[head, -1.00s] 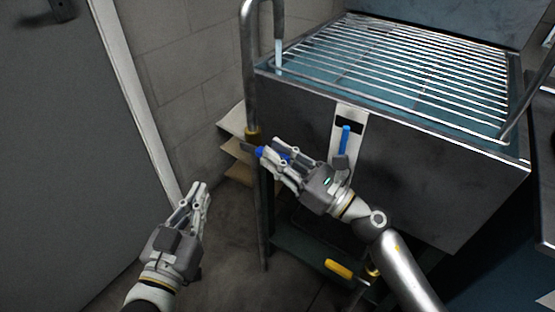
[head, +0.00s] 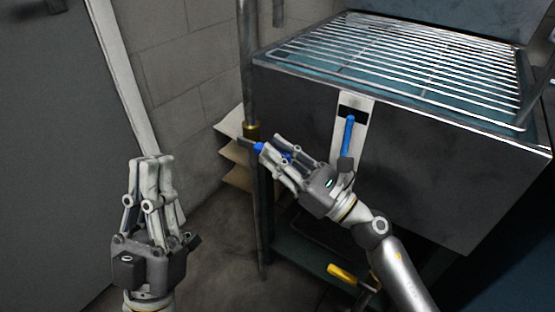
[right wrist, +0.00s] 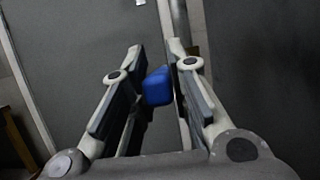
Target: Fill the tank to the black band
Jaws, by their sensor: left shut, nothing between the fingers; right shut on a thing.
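The tank (head: 420,150) is a dark metal box with a wire rack over teal water. On its front is a white gauge plate (head: 361,130) with a black band (head: 355,107) near the top. The blue gauge column (head: 349,135) has its top against the band's lower part. A steel pipe (head: 248,70) stands left of the tank; its spout (head: 278,12) shows no stream. My right gripper (head: 271,150) is shut on the blue valve handle (right wrist: 157,87) beside the pipe; fingers hide part of it. My left gripper (head: 153,162) is shut and empty at the lower left.
A yellow handle (head: 345,273) sits low under the tank by the lower shelf (head: 305,255). Tan boards (head: 236,155) lean behind the pipe. A grey door (head: 50,150) is at the left. The floor between door and tank is clear.

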